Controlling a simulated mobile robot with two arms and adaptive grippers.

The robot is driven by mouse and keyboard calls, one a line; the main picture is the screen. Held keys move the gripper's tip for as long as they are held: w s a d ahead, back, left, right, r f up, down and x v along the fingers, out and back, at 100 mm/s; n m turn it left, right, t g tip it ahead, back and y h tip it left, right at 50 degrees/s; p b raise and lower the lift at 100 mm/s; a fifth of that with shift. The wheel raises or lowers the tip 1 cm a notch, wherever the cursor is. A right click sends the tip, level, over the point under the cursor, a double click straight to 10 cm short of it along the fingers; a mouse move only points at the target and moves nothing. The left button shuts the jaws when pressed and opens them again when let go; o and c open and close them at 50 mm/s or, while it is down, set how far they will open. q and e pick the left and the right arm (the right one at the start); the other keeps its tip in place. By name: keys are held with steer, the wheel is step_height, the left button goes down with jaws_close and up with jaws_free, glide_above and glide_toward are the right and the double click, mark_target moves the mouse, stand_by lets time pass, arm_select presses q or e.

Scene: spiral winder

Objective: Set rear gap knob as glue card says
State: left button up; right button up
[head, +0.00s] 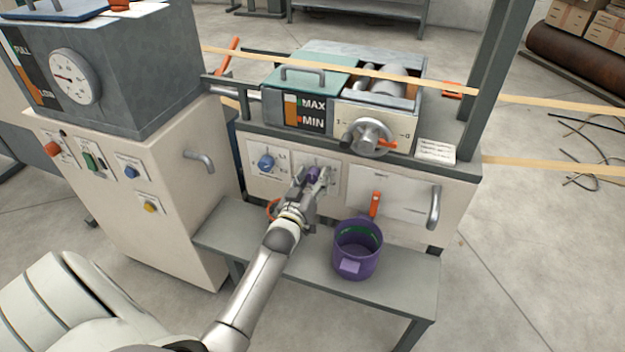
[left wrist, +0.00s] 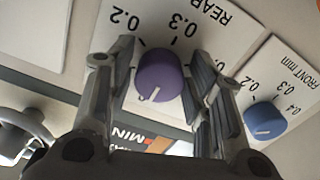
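The purple rear gap knob (head: 313,173) is on the winder's front panel; the left wrist view shows it close up (left wrist: 160,76) under upside-down "REAR" lettering. Its white mark is at its lower edge there, away from the printed 0.2 and 0.3. My left gripper (head: 312,182) has one finger on each side of this knob. The fingers are spread, with a narrow gap at the right finger; contact on the left cannot be told. A white card (head: 435,151) with writing too small to read lies on the winder's right ledge; I cannot tell if it is the glue card.
The blue front knob (head: 266,162) is close beside the rear knob. A purple pot (head: 357,248) stands on the grey bench (head: 405,283) below. An orange handle (head: 375,204), a grey door handle (head: 433,208) and a handwheel (head: 369,137) stick out to the right.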

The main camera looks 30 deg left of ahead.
arm_select(q)
steer(key=c, duration=0.6)
steer(key=shift+c, duration=0.2)
steer(key=m+p, duration=0.2)
steer(key=m, duration=0.6)
steer(key=shift+m, duration=1.8)
arm_select(e)
steer(key=s+f, duration=0.4)
steer(key=f, duration=0.2)
steer(key=shift+d, duration=0.35)
arm_select(q)
steer(key=o, duration=1)
steer(key=shift+a, duration=0.1)
